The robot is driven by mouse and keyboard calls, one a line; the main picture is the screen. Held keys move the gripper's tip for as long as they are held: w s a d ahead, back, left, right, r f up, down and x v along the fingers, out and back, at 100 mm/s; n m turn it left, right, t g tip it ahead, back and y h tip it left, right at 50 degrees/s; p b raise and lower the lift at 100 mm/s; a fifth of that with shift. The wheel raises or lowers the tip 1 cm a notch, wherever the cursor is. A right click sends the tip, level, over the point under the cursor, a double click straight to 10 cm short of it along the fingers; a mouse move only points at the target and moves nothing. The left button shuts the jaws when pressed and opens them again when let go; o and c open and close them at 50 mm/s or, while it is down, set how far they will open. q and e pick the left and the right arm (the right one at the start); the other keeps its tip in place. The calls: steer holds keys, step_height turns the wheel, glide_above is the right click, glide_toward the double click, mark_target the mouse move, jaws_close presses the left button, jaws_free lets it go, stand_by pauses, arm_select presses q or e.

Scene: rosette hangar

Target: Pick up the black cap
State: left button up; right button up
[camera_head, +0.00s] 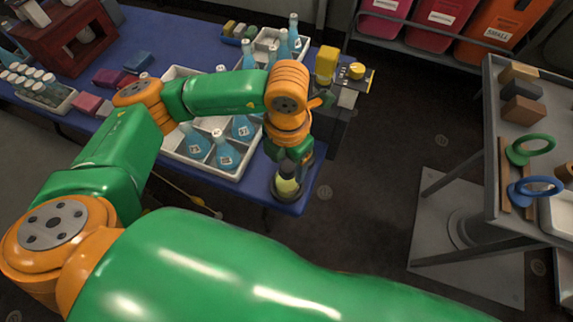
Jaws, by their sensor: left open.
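My left gripper (293,158) points down over the near right corner of the blue table (215,172). Just below it stands a small vessel with yellow-green contents (288,187) on a dark round base. The gripper's jaws are open; whether they touch the vessel's top cannot be made out. I cannot clearly make out a black cap; the gripper covers the top of the vessel. My right gripper is out of view.
A white divided tray (212,172) with blue flasks lies left of the gripper. Behind the gripper is a device with a yellow block (326,62). A grey rack (490,150) with green and blue rings stands at right. Dark floor between is clear.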

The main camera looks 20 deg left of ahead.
arm_select(q)
jaws_close()
steer(key=shift+r, duration=0.1)
